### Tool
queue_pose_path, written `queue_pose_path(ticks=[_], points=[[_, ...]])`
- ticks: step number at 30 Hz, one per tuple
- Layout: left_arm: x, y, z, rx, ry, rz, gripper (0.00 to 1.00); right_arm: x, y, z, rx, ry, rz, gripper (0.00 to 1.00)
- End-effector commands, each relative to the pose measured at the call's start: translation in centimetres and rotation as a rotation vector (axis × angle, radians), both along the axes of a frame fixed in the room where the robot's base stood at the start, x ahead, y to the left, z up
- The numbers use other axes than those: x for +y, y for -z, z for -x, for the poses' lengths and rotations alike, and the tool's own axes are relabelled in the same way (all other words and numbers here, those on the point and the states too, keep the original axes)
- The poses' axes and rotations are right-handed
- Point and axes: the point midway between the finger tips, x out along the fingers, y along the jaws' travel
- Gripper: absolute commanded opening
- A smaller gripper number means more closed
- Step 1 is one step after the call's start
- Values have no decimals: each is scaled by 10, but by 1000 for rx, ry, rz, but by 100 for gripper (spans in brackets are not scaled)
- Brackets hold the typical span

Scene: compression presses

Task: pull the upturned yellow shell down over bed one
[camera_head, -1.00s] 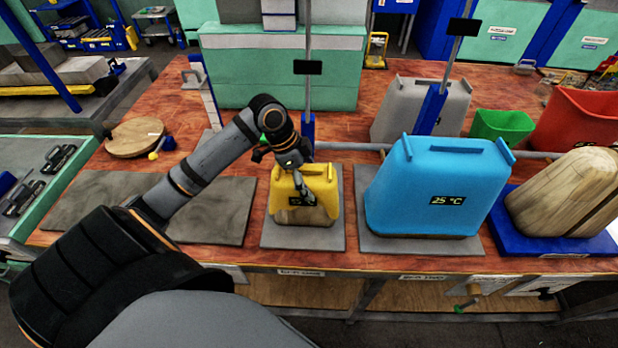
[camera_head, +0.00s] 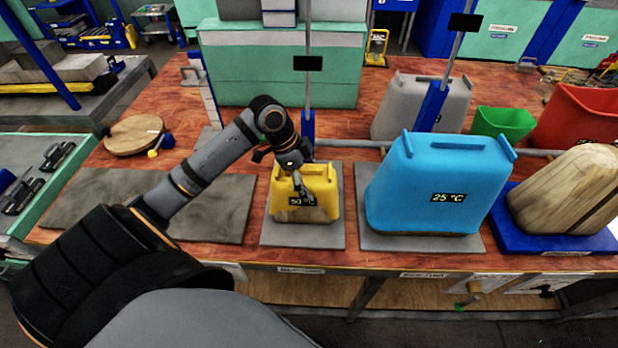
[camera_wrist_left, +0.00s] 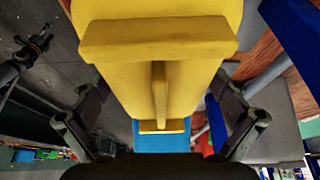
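In the left wrist view the shell (camera_wrist_left: 165,75) shows close up, with a wide bar, a thin rib and a smaller bar. The fingers of my left gripper (camera_wrist_left: 160,105) are spread wide on either side of the shell; I cannot tell whether they touch it. My right gripper is not in view.
A blue shell (camera_head: 420,185) reading 25 °C stands just right of bed one. A wooden form (camera_head: 570,190) stands farther right on a blue base. A post (camera_head: 308,125) rises behind bed one. A bare grey plate (camera_head: 215,208) lies at the left, beneath my arm.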

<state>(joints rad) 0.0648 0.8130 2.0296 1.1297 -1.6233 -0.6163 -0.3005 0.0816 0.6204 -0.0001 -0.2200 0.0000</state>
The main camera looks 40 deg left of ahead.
Motion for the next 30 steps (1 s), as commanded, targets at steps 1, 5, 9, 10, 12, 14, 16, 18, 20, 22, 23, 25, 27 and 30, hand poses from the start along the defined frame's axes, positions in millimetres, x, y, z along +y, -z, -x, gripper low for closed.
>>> queue_pose_path(ticks=[1,5,9,10,12,14,16,18,20,22,23,25,27,30], points=[[0,0,0,0,0,0,100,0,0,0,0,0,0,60],[0,0,0,0,0,0,100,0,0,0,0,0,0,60],[2,-2,0,-1,0,-3,100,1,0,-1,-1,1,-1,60],[3,-4,1,-1,1,-3,100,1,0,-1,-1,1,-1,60],[6,-12,2,-2,1,-7,100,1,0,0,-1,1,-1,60],[10,-21,4,-1,1,-9,100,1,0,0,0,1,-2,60],[14,-31,7,-1,2,-11,100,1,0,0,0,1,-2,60],[17,-42,9,-1,2,-10,100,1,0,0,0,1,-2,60],[20,-49,11,1,-1,-10,100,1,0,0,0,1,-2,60],[22,-55,12,1,1,-8,100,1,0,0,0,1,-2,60],[23,-58,13,0,2,-8,100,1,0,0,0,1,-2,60],[24,-63,14,0,2,-6,100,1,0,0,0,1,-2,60],[24,-66,15,0,1,-3,100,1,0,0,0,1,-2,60],[24,-68,15,1,1,-2,100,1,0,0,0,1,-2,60]])
